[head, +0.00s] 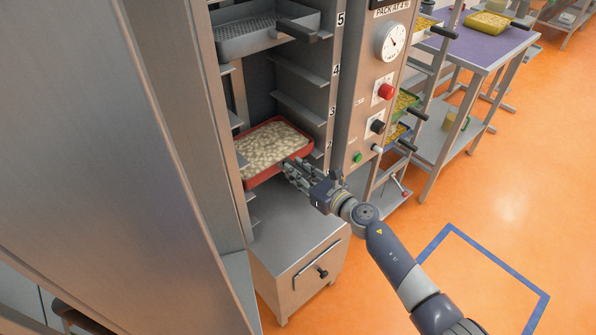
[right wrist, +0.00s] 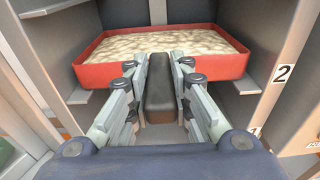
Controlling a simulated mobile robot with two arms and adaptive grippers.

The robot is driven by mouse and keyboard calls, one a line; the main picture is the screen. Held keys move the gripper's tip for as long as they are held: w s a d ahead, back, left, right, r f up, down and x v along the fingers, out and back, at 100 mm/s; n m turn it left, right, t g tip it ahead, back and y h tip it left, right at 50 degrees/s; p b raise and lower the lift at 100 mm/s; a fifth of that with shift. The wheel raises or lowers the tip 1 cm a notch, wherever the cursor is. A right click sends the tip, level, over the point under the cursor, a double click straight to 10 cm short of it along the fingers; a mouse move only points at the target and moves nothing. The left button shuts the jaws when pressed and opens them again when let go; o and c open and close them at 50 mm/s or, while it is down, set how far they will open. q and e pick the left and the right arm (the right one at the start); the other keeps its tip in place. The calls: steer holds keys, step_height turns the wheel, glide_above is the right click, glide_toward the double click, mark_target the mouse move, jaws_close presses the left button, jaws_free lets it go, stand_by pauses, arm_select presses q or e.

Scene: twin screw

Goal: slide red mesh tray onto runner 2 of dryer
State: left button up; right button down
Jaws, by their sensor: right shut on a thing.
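The red mesh tray (head: 262,179), filled with pale pieces, is inside the dryer's open bay at about the level of label 2 (head: 330,146). In the right wrist view the tray (right wrist: 105,76) looks nearly level, with runner ledges (right wrist: 243,87) close to its underside at both sides. Whether it rests fully on them I cannot tell. My right gripper (head: 291,170) is at the tray's front, its fingers either side of the dark handle (right wrist: 159,92) and shut on it. The tray's rear edge lies deep in the bay. My left gripper is not in view.
A grey mesh tray (head: 262,36) sits on the top runner, near label 5. Empty runners (head: 298,107) lie between. The control panel (head: 372,100) stands just right of the bay. A drawer cabinet (head: 303,275) is below. A rack with trays and a purple-topped table (head: 478,43) stand right.

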steer(key=c, duration=1.4)
jaws_free()
steer(key=shift+r, duration=0.1)
steer(key=shift+o, duration=0.2)
steer(key=shift+f, duration=0.25)
steer(key=v, duration=1.2)
steer(key=shift+r, duration=0.25)
steer(key=shift+s, duration=0.1)
